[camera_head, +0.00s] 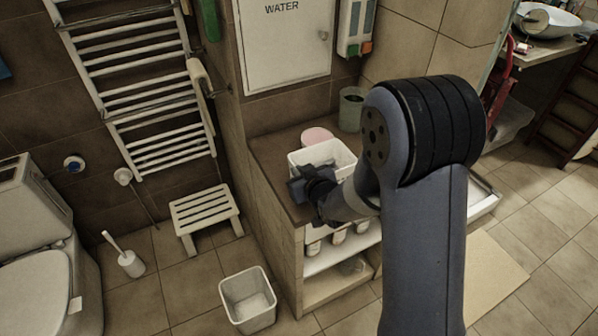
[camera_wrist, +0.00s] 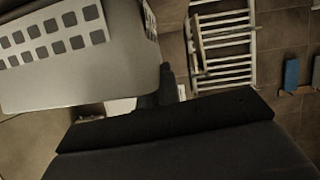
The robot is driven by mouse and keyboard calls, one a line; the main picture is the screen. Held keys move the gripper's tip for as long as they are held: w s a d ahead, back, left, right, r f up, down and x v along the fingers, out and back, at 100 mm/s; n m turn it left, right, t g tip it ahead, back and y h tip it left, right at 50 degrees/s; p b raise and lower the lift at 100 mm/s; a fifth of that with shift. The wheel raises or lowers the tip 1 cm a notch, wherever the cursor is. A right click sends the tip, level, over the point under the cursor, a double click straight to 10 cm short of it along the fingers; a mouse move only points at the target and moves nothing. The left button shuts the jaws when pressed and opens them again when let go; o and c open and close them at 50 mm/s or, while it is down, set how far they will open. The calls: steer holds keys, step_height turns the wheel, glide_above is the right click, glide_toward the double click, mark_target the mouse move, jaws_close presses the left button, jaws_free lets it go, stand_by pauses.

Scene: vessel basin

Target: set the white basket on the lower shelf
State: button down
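The white basket (camera_head: 345,158) is an open box at the top of the low cabinet (camera_head: 268,165) in the head view. In the wrist view the basket (camera_wrist: 110,78) fills the upper left, with rows of square holes along its side. My gripper (camera_head: 300,188) is at the basket's near left side. In the wrist view its dark fingers (camera_wrist: 158,98) are at the basket's edge; whether they are closed on it is unclear. The cabinet's lower shelf (camera_head: 330,287) is low at the front, partly hidden by my arm, with a small item at its right.
Several bottles (camera_head: 338,237) stand on the shelf above. A white bin (camera_head: 248,303) and a stool (camera_head: 205,212) stand on the floor to the left.

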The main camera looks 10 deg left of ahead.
steer(key=shift+f, duration=0.15)
steer(key=c, duration=1.6)
jaws_free()
steer(key=shift+c, duration=0.2)
